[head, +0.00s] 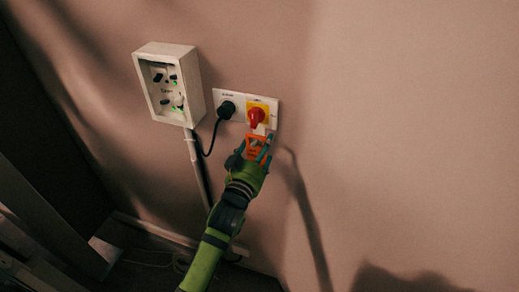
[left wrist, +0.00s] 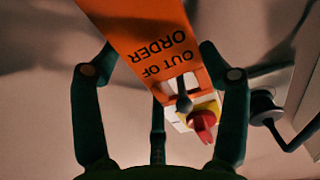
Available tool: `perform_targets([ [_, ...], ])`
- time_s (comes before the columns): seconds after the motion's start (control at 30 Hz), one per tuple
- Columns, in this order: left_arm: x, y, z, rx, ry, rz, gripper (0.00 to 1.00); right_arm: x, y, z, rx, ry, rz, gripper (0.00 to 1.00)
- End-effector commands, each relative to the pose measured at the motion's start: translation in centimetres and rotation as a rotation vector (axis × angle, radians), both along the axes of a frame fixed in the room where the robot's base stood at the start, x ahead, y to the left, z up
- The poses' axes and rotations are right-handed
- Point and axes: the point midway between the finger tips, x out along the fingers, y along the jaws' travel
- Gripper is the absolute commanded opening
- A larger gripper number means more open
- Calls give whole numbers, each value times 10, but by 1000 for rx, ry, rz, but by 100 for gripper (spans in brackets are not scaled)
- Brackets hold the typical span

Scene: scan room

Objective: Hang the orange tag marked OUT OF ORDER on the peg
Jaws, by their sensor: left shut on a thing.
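The orange tag (left wrist: 150,30) reads OUT OF ORDER, upside down in the left wrist view. It also shows in the head view (head: 255,146), just below the red switch knob. My left gripper (head: 258,152) is shut on the tag; its fingers stand on both sides of it in the left wrist view (left wrist: 158,55). A short dark grey peg (left wrist: 183,98) shows at the tag's slotted end, in line with the opening. I cannot tell how far it passes through. The peg is not clear in the head view. My right gripper is not in view.
A red knob (head: 256,116) on a yellow plate sits on the white wall panel, close to the tag. A black plug (head: 226,109) with a hanging cable is left of it. A white wall box (head: 196,85) is farther left. The wall to the right is bare.

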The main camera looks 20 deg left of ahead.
Motion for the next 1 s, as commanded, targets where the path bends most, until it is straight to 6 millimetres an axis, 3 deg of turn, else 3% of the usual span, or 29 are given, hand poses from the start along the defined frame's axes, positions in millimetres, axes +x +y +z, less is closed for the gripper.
perform_targets([
  [0.07, 0, 0, 0, 0, 0, 0, 53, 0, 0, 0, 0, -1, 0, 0],
  [0.1, 0, 0, 0, 0, 0, 0, 83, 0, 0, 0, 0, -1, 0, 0],
  [0.13, 0, 0, 0, 0, 0, 0, 95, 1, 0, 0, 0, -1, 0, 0],
  [0.17, 0, 0, 0, 0, 0, 0, 100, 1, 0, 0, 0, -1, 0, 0],
  [0.63, -7, 0, -1, -1, 1, 0, 100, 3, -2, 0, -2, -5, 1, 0],
  [1.0, -79, 2, -1, -2, 3, 0, 100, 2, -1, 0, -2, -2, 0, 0],
])
